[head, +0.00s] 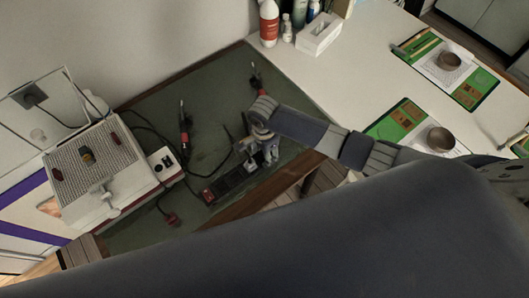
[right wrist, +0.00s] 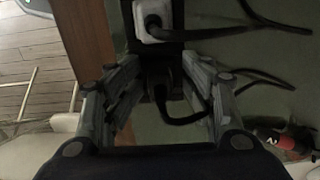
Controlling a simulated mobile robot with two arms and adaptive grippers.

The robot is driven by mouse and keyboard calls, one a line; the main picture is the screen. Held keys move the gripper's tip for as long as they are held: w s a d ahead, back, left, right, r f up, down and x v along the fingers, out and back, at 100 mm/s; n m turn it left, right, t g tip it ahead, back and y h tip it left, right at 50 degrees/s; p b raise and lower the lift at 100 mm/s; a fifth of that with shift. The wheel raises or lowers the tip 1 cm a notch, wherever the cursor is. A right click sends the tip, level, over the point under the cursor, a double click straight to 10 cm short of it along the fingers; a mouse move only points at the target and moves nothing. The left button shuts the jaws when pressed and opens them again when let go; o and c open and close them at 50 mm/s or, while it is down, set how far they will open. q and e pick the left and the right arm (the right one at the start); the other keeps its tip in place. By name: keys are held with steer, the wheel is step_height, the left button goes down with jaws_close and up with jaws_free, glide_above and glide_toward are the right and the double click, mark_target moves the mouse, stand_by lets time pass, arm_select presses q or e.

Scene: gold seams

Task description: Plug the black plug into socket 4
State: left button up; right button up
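A black power strip (head: 228,183) with a red switch (head: 207,196) lies on the dark green mat. My right gripper (head: 262,152) reaches down at the strip's far right end. In the right wrist view, its fingers (right wrist: 160,75) stand apart on either side of a small black plug (right wrist: 159,88) with a looping black cable. A gap seems to show beside the plug, and the fingers look open around it. A white plug (right wrist: 154,22) with a black cable sits in the strip just beyond. Socket numbers are not readable, and the plug's prongs are hidden. My left gripper is out of view.
A white device (head: 98,170) stands left on the mat (head: 138,226). Red-handled tools (head: 184,132) and loose cables lie nearby. A wooden edge (head: 270,190) borders the mat. Bottles (head: 269,22) and a white box (head: 319,34) stand at the back.

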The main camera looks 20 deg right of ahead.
steer(key=shift+s+f+g, duration=0.25)
steer(key=shift+f+g, duration=0.05)
steer(key=shift+f, duration=0.55)
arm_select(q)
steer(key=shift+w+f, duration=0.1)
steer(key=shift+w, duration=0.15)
arm_select(e)
steer(key=shift+s+r, duration=0.15)
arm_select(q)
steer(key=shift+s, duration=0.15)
arm_select(e)
steer(key=shift+r, duration=0.15)
steer(key=r, duration=1.2)
steer(key=shift+w, duration=0.25)
